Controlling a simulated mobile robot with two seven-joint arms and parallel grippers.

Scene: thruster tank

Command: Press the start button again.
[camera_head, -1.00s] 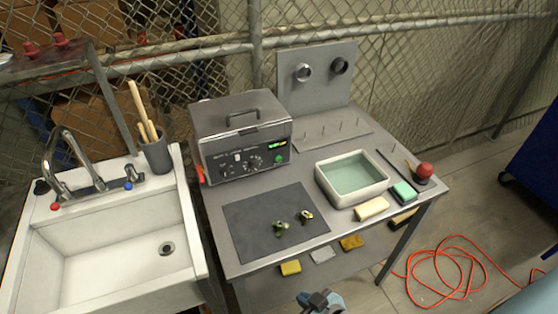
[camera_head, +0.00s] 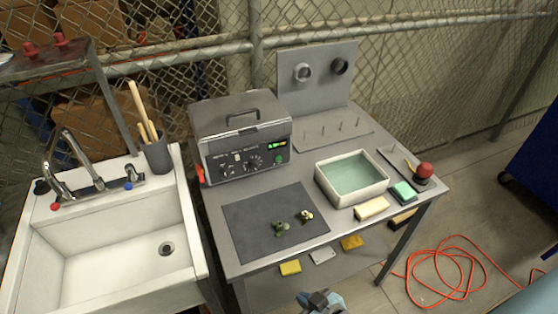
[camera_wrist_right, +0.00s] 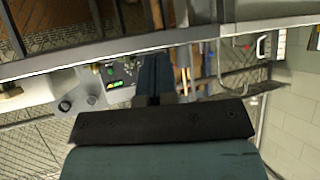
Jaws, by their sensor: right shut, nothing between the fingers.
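The machine, a grey box with a lid and handle (camera_head: 240,135), stands at the back left of the metal table. Its dark front panel has a lit green display (camera_head: 277,145), knobs, and a round green button (camera_head: 279,158) at the lower right, which looks like the start button. My right gripper (camera_head: 318,299) is at the bottom edge of the head view, in front of the table and well away from the panel. It is shut and empty. In the right wrist view the panel's lit display (camera_wrist_right: 113,84) shows small, at a distance. My left gripper is not in view.
A dark mat (camera_head: 245,238) with two small parts lies in front of the machine. A white basin of liquid (camera_head: 323,186), sponges and a red-topped item (camera_head: 425,170) are at the right. A white sink (camera_head: 100,285) stands left. An orange cable (camera_head: 412,285) lies on the floor.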

